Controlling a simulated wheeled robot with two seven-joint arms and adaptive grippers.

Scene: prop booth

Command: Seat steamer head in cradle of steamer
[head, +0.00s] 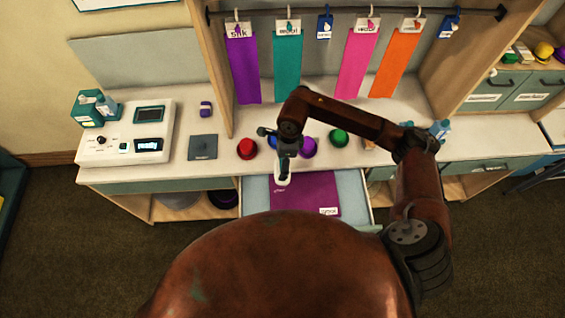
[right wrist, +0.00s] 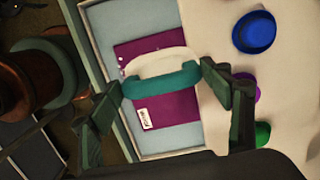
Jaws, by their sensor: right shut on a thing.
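My right gripper (head: 286,158) is shut on the steamer head (head: 283,178), a white and teal handle-like piece. In the right wrist view the steamer head (right wrist: 162,86) sits between the two fingers (right wrist: 160,82), above the open drawer. The steamer (head: 125,135) is a white console at the left of the counter, with a teal tank (head: 88,108) and a lit display reading "ready". I cannot tell which part of it is the cradle. The steamer head is well to the right of the console. My left gripper is not in view.
An open drawer (head: 354,186) holds a purple cloth (head: 303,190) below the gripper. Red (head: 247,148), purple (head: 308,148) and green (head: 339,138) round pieces stand on the counter. A grey square pad (head: 203,147) lies right of the steamer. Cloth swatches hang from a rail (head: 350,13) behind.

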